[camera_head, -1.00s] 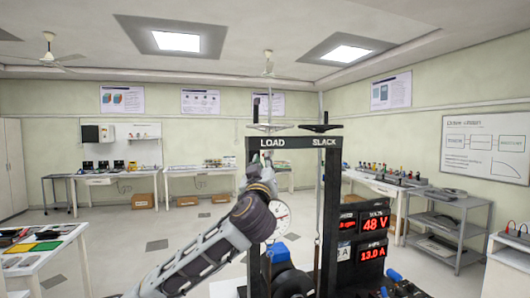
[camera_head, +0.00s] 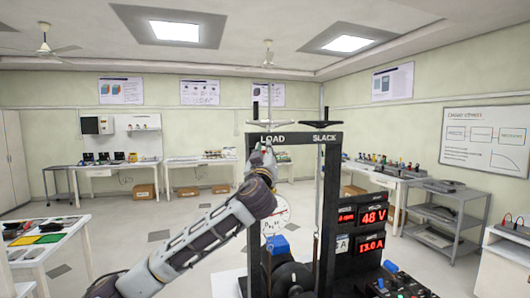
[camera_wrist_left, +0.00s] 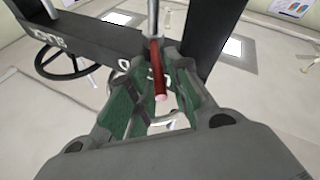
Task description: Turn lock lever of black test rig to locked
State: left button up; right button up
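The black test rig (camera_head: 330,215) stands upright in the centre of the head view, with LOAD and SLACK lettered on its top beam. My left gripper (camera_head: 264,152) is at the top beam under LOAD, partly hidden by its own wrist. In the left wrist view, a red-handled lever (camera_wrist_left: 157,72) on a metal rod, seemingly the lock lever, lies between the green fingers of my left gripper (camera_wrist_left: 159,66). The fingertips converge closely on both sides of the handle and appear shut on it. My right gripper is out of view.
A dark handwheel (camera_wrist_left: 62,60) is near the beam in the wrist view. My left arm covers part of the round dial (camera_head: 276,212). Red displays (camera_head: 372,216) and a control panel (camera_head: 395,283) are at the rig's right. A grey shelf (camera_head: 447,218) stands farther right.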

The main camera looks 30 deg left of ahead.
pick_arm(q)
grip_shut()
dwell(0.4)
